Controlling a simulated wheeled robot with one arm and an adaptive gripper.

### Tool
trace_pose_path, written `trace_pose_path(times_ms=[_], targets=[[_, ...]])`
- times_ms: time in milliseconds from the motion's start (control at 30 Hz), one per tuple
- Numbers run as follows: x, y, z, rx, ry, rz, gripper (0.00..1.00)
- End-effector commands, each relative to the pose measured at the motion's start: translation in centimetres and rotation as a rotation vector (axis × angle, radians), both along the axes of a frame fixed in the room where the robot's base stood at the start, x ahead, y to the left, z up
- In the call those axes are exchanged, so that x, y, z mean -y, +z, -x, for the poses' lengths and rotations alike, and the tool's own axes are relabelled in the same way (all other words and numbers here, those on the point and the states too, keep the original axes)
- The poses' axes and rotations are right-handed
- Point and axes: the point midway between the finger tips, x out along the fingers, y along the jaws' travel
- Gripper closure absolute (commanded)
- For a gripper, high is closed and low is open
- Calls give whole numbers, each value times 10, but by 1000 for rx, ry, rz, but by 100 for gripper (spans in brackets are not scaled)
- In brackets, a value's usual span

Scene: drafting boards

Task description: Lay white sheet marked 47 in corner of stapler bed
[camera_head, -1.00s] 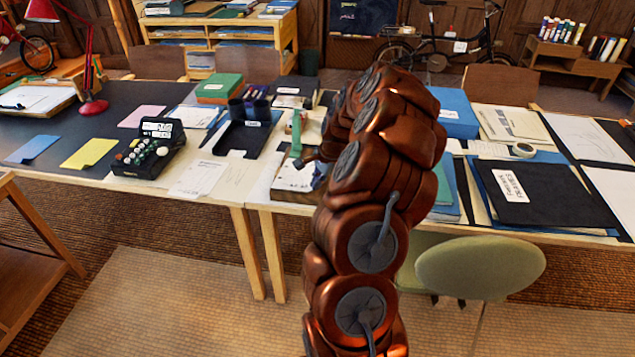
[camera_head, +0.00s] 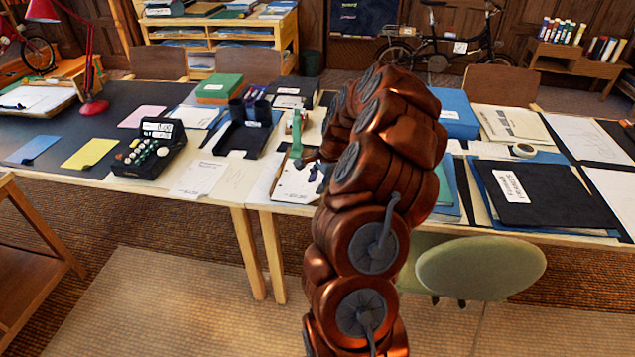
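A green upright device (camera_head: 296,132), which looks like the stapler, stands near the middle of the desk, left of my arm. A pale flat surface with white paper (camera_head: 294,187) lies in front of it, by the desk's front edge; I cannot tell bed from sheet there. No number 47 is readable on any sheet. My gripper (camera_head: 314,168) is low over the right part of this paper. It is small, dark and partly hidden by my copper-coloured arm, so its fingers and any hold on paper cannot be made out.
White sheets (camera_head: 198,178) lie to the left, beside a black keyed machine (camera_head: 150,150). A black tray (camera_head: 243,138) and a green box (camera_head: 219,88) stand behind. A black folder (camera_head: 545,193) lies at the right. A green chair (camera_head: 482,268) stands in front.

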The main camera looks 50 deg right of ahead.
Motion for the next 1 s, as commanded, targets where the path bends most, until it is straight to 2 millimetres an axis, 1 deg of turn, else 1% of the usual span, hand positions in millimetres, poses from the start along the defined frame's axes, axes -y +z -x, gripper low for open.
trace_pose_path(times_ms=[167,267,600,700,833,1000], targets=[[1,11,4,0,0,0,65],[2,23,8,0,-1,0,65],[9,84,26,4,-3,4,65],[10,99,31,2,-2,3,65],[10,111,34,2,-1,3,65],[10,113,36,1,0,1,65]])
